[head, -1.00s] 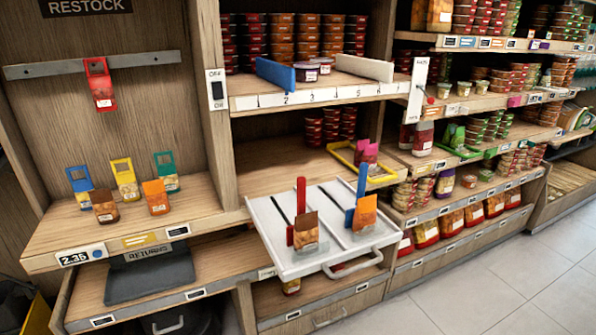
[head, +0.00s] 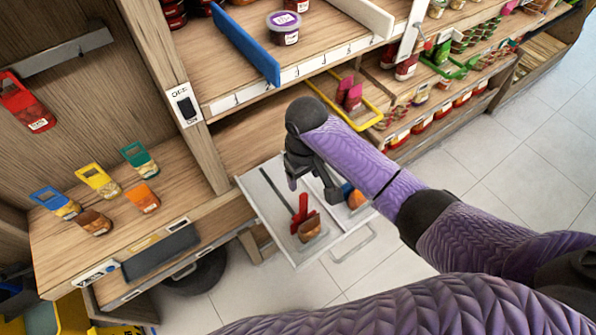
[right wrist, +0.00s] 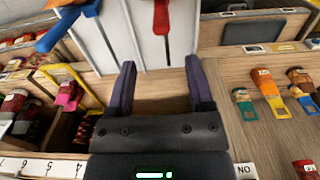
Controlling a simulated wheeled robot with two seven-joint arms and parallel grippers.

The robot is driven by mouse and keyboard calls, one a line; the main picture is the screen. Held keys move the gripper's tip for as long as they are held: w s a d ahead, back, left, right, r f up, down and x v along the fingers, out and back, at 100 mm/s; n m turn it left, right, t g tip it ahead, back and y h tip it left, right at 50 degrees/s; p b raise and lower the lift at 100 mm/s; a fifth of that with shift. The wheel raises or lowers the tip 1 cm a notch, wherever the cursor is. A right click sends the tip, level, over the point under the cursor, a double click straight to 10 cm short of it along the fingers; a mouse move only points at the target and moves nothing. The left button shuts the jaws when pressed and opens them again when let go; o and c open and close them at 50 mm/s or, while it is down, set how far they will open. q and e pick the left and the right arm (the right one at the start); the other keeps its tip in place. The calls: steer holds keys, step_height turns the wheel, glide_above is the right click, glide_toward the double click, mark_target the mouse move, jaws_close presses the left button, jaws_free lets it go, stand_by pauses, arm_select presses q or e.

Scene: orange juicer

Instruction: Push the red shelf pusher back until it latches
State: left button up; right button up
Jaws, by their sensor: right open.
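The red shelf pusher (head: 301,212) stands on a white two-lane pull-out tray (head: 256,200), with a brown-orange packet (head: 311,229) in front of it. A dark slot runs behind it. The pusher also shows at the top of the right wrist view (right wrist: 161,18). The blue pusher (right wrist: 68,20) is in the other lane; in the head view my arm partly hides it. My right gripper (head: 312,182) is over the back part of the tray, its open, empty fingers pointing toward the tray. In the right wrist view the red pusher is beyond the fingers (right wrist: 163,72), apart from them. My left gripper is out of view.
A shelf with a blue divider (head: 245,45) is above and behind the tray. A wooden post with a switch (head: 184,105) stands at left. A yellow frame (head: 345,122) lies behind my arm. Floor in front is clear.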

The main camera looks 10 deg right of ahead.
mark_target(304, 195)
step_height(304, 195, down, 8)
steer(key=shift+s+r+b, duration=0.1)
steer(key=shift+s+b, duration=0.05)
steer(key=shift+b, duration=0.9)
steer(key=shift+s+f, duration=0.1)
steer(key=shift+f, duration=0.15)
jaws_close()
steer(key=shift+r, duration=0.1)
